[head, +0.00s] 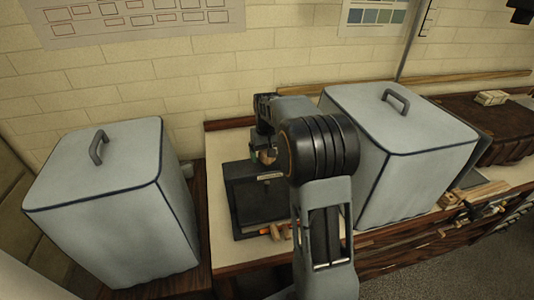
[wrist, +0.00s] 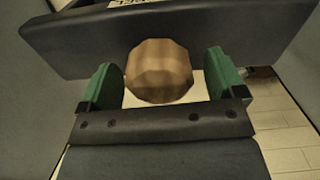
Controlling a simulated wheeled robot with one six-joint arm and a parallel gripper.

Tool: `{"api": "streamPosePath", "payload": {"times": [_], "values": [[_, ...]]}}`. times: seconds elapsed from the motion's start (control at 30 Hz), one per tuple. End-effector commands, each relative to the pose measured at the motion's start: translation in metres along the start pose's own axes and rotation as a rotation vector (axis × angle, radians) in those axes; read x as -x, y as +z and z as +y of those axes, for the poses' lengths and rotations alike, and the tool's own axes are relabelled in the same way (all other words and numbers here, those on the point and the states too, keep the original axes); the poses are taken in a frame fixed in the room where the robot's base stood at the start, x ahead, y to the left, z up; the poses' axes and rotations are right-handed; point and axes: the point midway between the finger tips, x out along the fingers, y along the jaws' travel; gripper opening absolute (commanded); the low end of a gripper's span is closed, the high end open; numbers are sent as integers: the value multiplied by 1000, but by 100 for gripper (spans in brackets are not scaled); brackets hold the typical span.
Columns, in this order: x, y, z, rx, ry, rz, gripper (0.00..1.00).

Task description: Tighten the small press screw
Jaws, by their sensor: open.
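The small press is a dark box-shaped block (head: 258,200) on the pale worktop, below and beside my arm in the head view. Its screw has a round, faceted wooden knob (wrist: 160,72), which fills the middle of the wrist view in front of a dark plate (wrist: 75,40). My gripper (wrist: 163,80) is open, with one green finger on each side of the knob. A small gap shows at the left finger and a wider one at the right. In the head view my gripper is mostly hidden by my arm, and only a bit of the knob (head: 268,156) shows.
Large grey lidded boxes stand at the left (head: 100,210) and right (head: 410,150) of the press. An orange-and-wood tool (head: 277,231) lies before the press. Wooden pieces (head: 475,200) lie further right. The right box stands close to my arm.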

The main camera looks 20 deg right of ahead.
Motion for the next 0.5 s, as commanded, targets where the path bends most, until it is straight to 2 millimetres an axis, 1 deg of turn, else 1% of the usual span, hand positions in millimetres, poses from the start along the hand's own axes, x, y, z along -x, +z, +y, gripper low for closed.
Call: {"api": "streamPosePath", "payload": {"times": [0.17,0.27,0.37,0.5], "values": [[0,0,0,0,0,0,89],[6,-1,0,0,0,2,89],[19,-1,0,0,1,3,89],[47,-1,0,0,1,5,89]]}}
